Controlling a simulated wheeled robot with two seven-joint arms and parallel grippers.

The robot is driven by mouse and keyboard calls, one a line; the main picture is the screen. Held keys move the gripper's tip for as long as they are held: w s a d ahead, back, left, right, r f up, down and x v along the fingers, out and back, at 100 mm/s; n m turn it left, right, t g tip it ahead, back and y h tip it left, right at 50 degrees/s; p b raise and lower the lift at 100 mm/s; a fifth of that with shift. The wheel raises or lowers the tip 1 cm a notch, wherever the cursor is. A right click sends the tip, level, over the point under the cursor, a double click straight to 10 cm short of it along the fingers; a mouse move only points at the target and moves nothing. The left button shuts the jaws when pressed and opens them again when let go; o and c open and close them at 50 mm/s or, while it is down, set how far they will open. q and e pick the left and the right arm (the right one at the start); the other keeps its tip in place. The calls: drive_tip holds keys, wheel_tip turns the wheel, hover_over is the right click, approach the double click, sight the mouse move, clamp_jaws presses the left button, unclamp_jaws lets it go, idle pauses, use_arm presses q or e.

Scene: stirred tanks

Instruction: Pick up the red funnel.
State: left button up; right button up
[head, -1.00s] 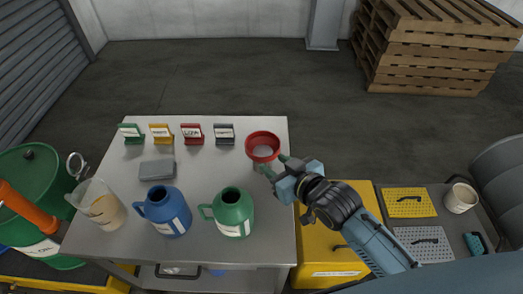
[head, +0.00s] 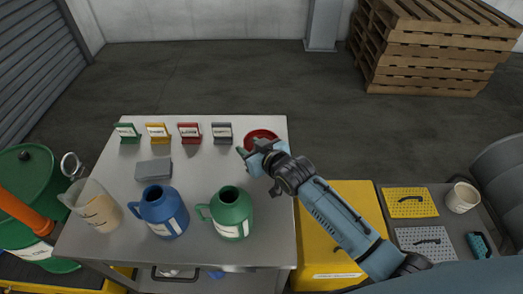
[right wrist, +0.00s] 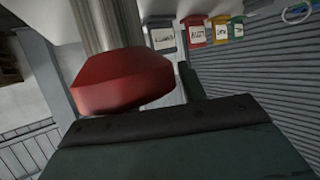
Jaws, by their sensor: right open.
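The red funnel (head: 261,134) is at the far right corner of the metal table, partly hidden behind my right gripper (head: 247,150). My right gripper is open and overlaps the near side of the funnel in the head view. In the right wrist view the red funnel (right wrist: 122,82) is close in front of the dark gripper body, with a grey metal cylinder (right wrist: 104,25) adjoining it. One finger shows just beside the funnel. I cannot tell whether the fingers touch it. My left gripper is not in view.
The green jug (head: 232,214), blue jug (head: 162,213) and clear beaker (head: 97,207) line the table's near side. A grey block (head: 154,169) and several small label signs (head: 190,132) stand behind. A yellow cabinet (head: 335,225) is at right.

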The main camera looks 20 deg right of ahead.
clamp_jaws()
idle(0.3)
drive_tip(key=shift+f, duration=0.1)
